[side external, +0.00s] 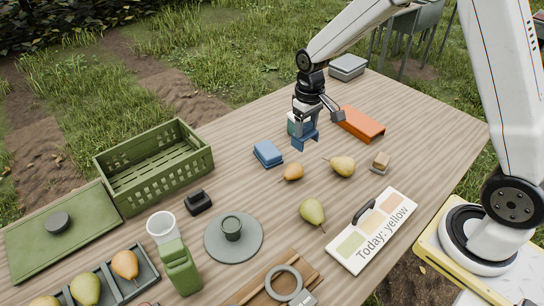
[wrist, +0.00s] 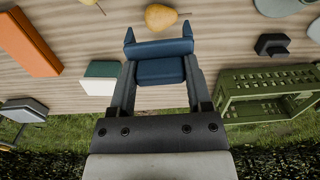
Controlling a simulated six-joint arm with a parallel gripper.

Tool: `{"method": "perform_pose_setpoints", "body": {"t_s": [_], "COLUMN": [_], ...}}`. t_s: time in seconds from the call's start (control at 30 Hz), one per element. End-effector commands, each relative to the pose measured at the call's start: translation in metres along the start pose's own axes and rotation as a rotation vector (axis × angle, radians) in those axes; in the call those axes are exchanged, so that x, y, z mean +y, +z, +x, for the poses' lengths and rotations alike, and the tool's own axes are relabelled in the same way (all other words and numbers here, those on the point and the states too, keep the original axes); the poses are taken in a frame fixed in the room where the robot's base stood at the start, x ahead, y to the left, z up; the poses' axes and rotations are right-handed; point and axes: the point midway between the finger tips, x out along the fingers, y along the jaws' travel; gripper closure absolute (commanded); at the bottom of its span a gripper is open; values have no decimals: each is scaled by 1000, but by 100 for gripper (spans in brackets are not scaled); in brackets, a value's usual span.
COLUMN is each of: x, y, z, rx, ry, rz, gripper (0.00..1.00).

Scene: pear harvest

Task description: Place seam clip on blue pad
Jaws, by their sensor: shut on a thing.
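My gripper (side external: 306,124) is shut on a blue U-shaped piece, the seam clip (side external: 304,139), and holds it above the table. In the wrist view the clip (wrist: 158,48) spans between the fingertips of my gripper (wrist: 160,63), with its two short prongs pointing to the top of the picture. The blue pad (side external: 267,153) is a small layered block on the table, to the left of and below the clip in the side view. In the wrist view the pad (wrist: 160,73) shows between the fingers, partly covered by the clip.
A small orange pear (side external: 292,172) lies near the pad. A green-and-white block (wrist: 102,78) and an orange box (side external: 361,124) lie on the other side. A green crate (side external: 186,172), a black block (side external: 198,202) and a yellow pear (side external: 342,166) stand around; bare wood surrounds the pad.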

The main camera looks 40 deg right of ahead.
Motion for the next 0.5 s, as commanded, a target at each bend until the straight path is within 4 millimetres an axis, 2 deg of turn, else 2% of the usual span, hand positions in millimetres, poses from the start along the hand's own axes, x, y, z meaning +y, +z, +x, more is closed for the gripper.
{"method": "perform_pose_setpoints", "body": {"t_s": [0.5], "x": [3], "y": [-63], "z": [29], "rx": [-1], "ry": [0], "rz": [1], "gripper": [93]}}
